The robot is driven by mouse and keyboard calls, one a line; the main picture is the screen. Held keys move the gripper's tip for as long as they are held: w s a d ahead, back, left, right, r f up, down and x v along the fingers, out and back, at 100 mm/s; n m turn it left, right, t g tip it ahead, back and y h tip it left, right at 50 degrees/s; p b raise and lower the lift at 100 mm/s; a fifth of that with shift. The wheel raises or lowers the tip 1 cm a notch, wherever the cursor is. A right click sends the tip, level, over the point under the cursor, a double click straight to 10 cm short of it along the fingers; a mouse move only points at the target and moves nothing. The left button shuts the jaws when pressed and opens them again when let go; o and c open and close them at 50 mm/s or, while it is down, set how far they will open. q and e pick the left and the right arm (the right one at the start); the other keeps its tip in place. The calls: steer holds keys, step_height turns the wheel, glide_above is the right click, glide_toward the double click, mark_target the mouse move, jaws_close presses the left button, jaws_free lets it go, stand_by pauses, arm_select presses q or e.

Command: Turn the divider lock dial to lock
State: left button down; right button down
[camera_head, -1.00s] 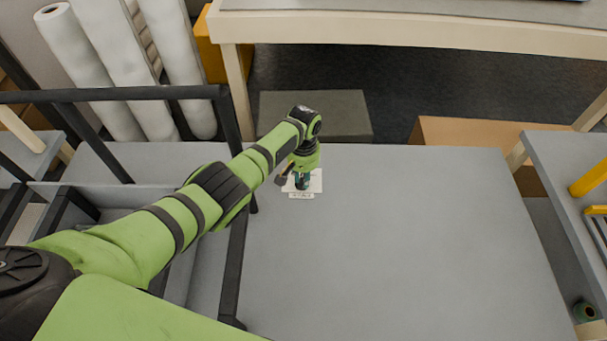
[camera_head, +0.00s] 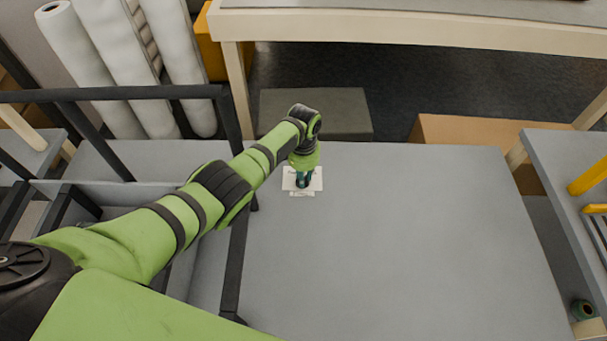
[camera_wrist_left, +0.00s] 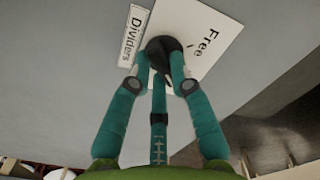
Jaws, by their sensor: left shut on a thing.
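The divider lock dial (camera_wrist_left: 163,45) is a dark round knob on a white plate (camera_wrist_left: 200,30) in the left wrist view. The plate reads "Free" and a small label (camera_wrist_left: 131,36) beside it reads "Dividers". My left gripper (camera_wrist_left: 161,62) has its teal fingers closed around the dial. In the head view the left gripper (camera_head: 303,181) points down at the white plate (camera_head: 316,180) near the grey table's far left edge; the dial is hidden there by the gripper. Any "lock" marking is not visible. My right gripper is not in view.
The grey tabletop (camera_head: 400,240) is bare to the right of the plate. A black rail frame (camera_head: 120,94) stands at the left, with white rolls (camera_head: 90,70) behind it. A cardboard box (camera_head: 470,138) is beyond the table, and another table (camera_head: 570,160) is at the right.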

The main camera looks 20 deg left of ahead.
arm_select(q)
steer(key=shift+s, duration=0.1)
steer(key=c, duration=1.1)
jaws_free()
step_height(320, 180, up, 12)
steer(key=shift+f, duration=0.1)
